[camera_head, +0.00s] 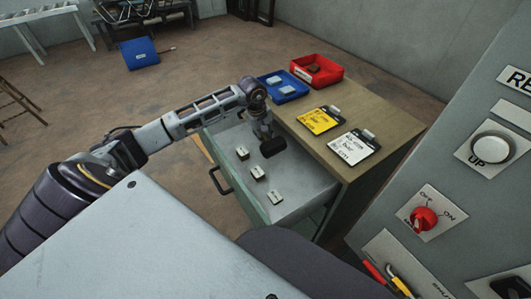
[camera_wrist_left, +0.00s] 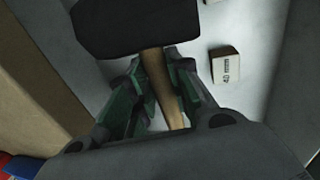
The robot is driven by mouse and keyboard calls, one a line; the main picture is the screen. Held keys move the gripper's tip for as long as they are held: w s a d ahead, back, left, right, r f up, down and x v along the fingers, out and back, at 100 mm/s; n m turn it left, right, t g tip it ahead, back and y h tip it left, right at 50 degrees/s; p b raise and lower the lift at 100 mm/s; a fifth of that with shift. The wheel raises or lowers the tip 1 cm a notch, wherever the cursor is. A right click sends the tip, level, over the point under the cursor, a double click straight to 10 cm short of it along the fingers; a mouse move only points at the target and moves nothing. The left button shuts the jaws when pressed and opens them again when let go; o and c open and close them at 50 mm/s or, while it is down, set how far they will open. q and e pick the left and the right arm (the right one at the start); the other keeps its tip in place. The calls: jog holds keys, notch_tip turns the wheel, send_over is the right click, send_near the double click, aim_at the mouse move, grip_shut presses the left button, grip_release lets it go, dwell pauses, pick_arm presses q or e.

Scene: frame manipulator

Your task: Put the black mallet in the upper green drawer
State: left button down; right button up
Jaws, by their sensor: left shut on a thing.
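The upper green drawer (camera_head: 292,212) is pulled open from the wooden-topped cabinet. My left gripper (camera_head: 267,137) is over the drawer's inside, close to the cabinet's edge. It is shut on the wooden handle of the black mallet (camera_head: 272,147). In the left wrist view the mallet's black head (camera_wrist_left: 120,25) shows at the top, and the handle runs between the green-padded fingers of my left gripper (camera_wrist_left: 160,88). I cannot tell whether the mallet touches the drawer floor. My right gripper is not in view.
Several small labelled blocks lie in the drawer, one marked 40 mm (camera_wrist_left: 225,66). The cabinet top (camera_head: 380,110) holds a blue bin (camera_head: 283,94), a red bin (camera_head: 328,79), a yellow card (camera_head: 319,121) and a white card (camera_head: 352,149). A grey control panel (camera_head: 450,190) stands at right.

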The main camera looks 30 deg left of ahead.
pick_arm(q)
notch_tip(320, 180, down, 4)
jog(key=shift+f, duration=0.1)
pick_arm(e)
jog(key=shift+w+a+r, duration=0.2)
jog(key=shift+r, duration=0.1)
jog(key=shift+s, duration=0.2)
pick_arm(q)
notch_tip(320, 180, down, 2)
jog(key=shift+f, duration=0.8)
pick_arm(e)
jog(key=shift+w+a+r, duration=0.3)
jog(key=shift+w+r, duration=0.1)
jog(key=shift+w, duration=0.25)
pick_arm(q)
jog(key=shift+f+b, duration=0.15)
jog(key=shift+b, duration=0.2)
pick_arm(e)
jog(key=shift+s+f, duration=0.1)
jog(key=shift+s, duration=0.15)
